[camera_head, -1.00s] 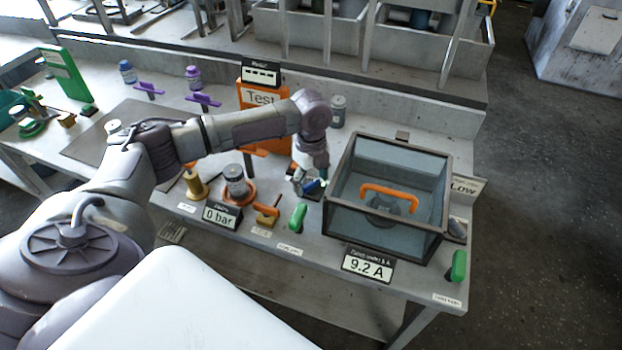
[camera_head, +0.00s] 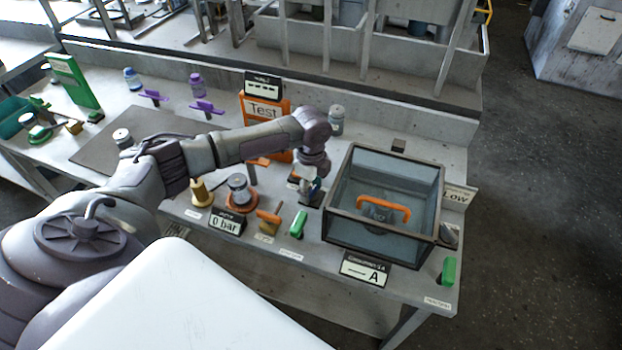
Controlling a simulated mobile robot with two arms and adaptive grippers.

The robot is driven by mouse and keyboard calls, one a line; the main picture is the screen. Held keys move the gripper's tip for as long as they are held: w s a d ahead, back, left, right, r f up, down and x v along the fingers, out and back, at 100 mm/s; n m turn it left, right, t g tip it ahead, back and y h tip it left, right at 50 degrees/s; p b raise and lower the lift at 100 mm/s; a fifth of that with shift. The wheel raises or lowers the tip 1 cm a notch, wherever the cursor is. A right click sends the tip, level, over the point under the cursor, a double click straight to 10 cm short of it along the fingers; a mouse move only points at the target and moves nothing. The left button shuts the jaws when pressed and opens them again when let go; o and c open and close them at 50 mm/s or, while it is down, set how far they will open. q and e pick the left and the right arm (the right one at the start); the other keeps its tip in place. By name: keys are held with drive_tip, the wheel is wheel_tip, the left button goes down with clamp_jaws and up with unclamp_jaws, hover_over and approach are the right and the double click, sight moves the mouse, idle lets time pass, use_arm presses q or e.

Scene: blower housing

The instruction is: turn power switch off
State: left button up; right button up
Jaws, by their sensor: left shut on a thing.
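My left gripper (camera_head: 308,186) is low over the bench, just left of the clear box. It is shut on a small control with a blue part (camera_head: 315,186) and a dark base. The fingers hide much of this control, and I cannot read a label naming it the power switch. A green lever (camera_head: 298,224) stands in front of the gripper. Another green lever (camera_head: 448,270) is at the bench's right end. The ampere display (camera_head: 364,270) in front of the box shows dashes before the A. My right gripper is not in view.
The dark-framed clear box (camera_head: 385,238) holds a part with an orange handle (camera_head: 384,203). The 0 bar display (camera_head: 226,222), an orange-handled valve (camera_head: 269,220) and a canister on an orange ring (camera_head: 239,190) stand left of the gripper. An orange Test panel (camera_head: 266,110) stands behind.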

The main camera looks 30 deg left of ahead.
sight(311, 190)
use_arm(q)
drive_tip(key=n+p, duration=0.4)
drive_tip(key=shift+r+n+p, duration=0.2)
drive_tip(key=shift+n+p, duration=0.1)
drive_tip(key=shift+p, duration=0.05)
drive_tip(key=shift+f+n+p, duration=0.15)
drive_tip(key=shift+n+p, duration=1.25)
drive_tip(key=shift+n, duration=0.4)
drive_tip(key=o, duration=1.2)
drive_tip(key=shift+c, duration=0.2)
wheel_tip(311, 190, up, 12)
